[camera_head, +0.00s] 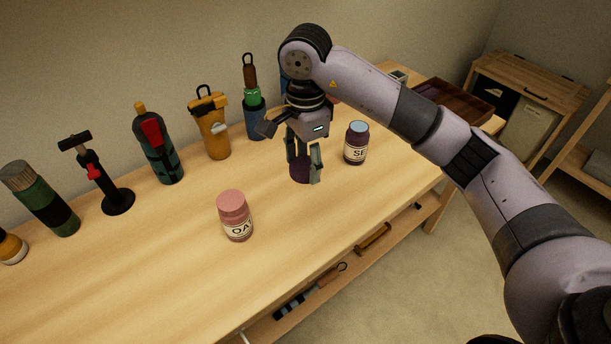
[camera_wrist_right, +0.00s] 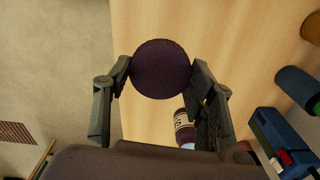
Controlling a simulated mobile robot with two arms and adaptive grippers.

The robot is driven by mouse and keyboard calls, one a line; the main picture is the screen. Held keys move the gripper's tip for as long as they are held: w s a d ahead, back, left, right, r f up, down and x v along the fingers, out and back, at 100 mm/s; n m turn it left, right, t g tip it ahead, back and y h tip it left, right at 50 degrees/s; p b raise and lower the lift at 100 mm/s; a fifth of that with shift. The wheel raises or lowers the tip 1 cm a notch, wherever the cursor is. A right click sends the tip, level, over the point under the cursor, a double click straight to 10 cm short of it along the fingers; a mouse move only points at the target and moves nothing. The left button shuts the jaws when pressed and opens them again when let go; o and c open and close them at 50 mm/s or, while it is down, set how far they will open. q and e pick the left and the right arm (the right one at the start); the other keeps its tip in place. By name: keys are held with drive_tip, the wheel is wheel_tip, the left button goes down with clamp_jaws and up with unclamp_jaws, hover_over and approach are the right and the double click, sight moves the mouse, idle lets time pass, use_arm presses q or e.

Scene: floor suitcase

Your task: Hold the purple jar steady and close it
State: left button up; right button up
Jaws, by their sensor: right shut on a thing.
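A dark purple round piece (camera_head: 301,172) sits low at the tabletop in the head view, partly hidden by my right gripper (camera_head: 304,172). In the right wrist view its round, plain dark top (camera_wrist_right: 161,69) lies between the two fingers of my right gripper (camera_wrist_right: 162,76), which is shut on it from above. I cannot tell whether this piece is the purple jar or only its lid. My left gripper is not in view.
A jar with a blue-grey lid (camera_head: 357,143) stands just right of my right gripper. A pink jar (camera_head: 235,216) stands at the front. Bottles and tools, including an orange holder (camera_head: 210,125), line the back. The table's (camera_head: 150,260) front left is clear.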

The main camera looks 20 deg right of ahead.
drive_tip(key=shift+r, duration=0.2)
idle(0.3)
drive_tip(key=shift+s+d+f+n, duration=0.15)
drive_tip(key=shift+s+d+n, duration=0.1)
drive_tip(key=shift+n, duration=0.15)
drive_tip(key=s+d+f+n, duration=0.1)
drive_tip(key=s+f+n, duration=0.1)
drive_tip(key=s+n, duration=0.4)
drive_tip(key=s+d+f+n, duration=0.2)
drive_tip(key=s+n, duration=0.5)
drive_tip(key=n, duration=0.2)
drive_tip(key=shift+s+d+f, duration=0.2)
drive_tip(key=shift+s+f, duration=0.1)
